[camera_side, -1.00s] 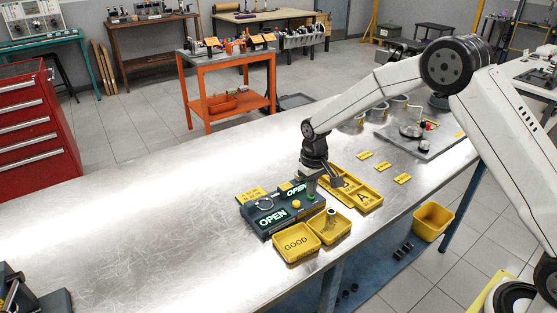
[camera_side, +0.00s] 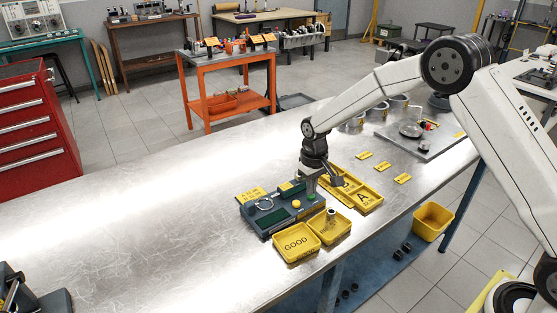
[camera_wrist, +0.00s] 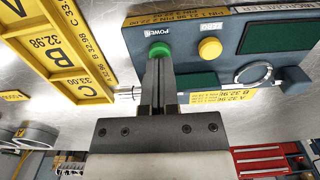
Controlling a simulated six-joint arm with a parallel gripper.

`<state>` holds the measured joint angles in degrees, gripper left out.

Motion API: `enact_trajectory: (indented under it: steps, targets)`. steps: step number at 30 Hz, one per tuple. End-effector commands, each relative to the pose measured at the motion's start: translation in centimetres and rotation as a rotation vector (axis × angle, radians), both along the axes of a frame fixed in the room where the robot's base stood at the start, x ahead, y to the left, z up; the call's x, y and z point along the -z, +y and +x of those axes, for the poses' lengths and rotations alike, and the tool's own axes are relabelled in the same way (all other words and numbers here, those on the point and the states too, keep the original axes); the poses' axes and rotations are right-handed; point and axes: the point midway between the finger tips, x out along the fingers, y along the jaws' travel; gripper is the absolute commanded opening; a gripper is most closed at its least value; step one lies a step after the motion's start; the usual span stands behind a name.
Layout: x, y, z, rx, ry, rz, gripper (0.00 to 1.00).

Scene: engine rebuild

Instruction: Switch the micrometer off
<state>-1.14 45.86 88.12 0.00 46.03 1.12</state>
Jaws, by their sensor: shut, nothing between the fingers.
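The micrometer (camera_side: 262,232) is a blue-grey bench unit with dark green screens, and both screens are unlit. Its green POWER button shows in the side view (camera_side: 311,197) and in the wrist view (camera_wrist: 160,48). A yellow ZERO button (camera_wrist: 210,48) sits beside it, and a metal C-shaped frame (camera_wrist: 253,72) stands on the unit. My gripper (camera_wrist: 160,62) is shut and empty, pointing at the green button with its fingertips right at the button's edge. I cannot tell whether they touch it. In the side view my gripper is over the unit's right end.
A yellow GOOD tray (camera_side: 297,255) and another yellow tray (camera_side: 342,235) holding a small part stand in front of the unit. A yellow lettered tray (camera_side: 372,204) lies close on its right. The steel bench (camera_side: 130,225) to the left is mostly clear.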

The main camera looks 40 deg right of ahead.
Motion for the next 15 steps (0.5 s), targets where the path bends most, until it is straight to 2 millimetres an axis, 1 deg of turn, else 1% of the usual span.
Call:
enact_trajectory:
  steps: [15]
  targets:
    - [-3.0, 0.0, 0.0, 0.0, -0.001, 0.0, 0.0]
